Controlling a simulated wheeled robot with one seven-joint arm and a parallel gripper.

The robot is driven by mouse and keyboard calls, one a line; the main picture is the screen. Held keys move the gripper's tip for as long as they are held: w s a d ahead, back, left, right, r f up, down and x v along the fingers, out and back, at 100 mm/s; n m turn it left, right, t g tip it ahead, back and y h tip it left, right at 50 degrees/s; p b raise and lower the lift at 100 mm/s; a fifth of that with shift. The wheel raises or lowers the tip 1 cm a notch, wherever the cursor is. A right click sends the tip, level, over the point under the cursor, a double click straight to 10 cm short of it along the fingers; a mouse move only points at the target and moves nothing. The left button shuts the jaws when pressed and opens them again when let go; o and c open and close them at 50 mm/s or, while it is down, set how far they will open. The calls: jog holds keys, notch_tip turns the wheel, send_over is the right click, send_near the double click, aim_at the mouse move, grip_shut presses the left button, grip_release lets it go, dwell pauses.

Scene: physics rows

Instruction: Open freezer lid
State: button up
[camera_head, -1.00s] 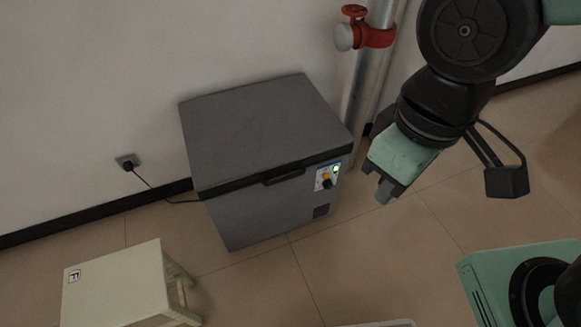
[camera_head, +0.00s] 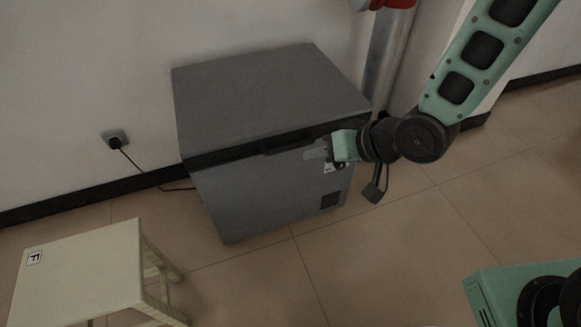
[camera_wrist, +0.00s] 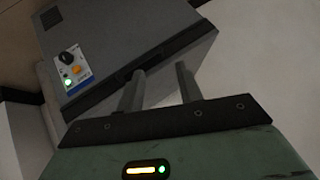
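The grey chest freezer (camera_head: 245,190) stands against the wall, with its flat lid (camera_head: 265,90) lying shut on top. A dark handle (camera_head: 288,143) sits at the lid's front edge. My gripper (camera_head: 314,151) is in front of the freezer, just right of the handle and partly covering the control panel. In the wrist view my gripper (camera_wrist: 160,78) has its two fingers apart with nothing between them, close to the dark seam of the freezer (camera_wrist: 125,35). I cannot tell whether the fingers touch the freezer.
A pale stool (camera_head: 85,265) stands at the lower left. A wall socket (camera_head: 115,138) with a cable is left of the freezer. A metal pipe (camera_head: 385,65) with a red fitting rises behind it on the right. The tiled floor in front is clear.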

notch_tip(320, 180, down, 13)
jog(key=w+m+t+y+b, duration=0.2)
jog(key=m+t+y+b, duration=0.25)
jog(key=b, duration=0.55)
jog(key=m+t+y+b, duration=0.1)
jog(key=m+t+b, duration=0.4)
jog(key=m+b, duration=0.25)
send_near(290, 147)
jog(key=x, duration=0.3)
jog(key=b+x, duration=0.1)
jog(key=x, duration=0.3)
jog(key=b+x, duration=0.1)
jog(key=x, duration=0.2)
jog(key=shift+w+f, duration=0.3)
grip_shut()
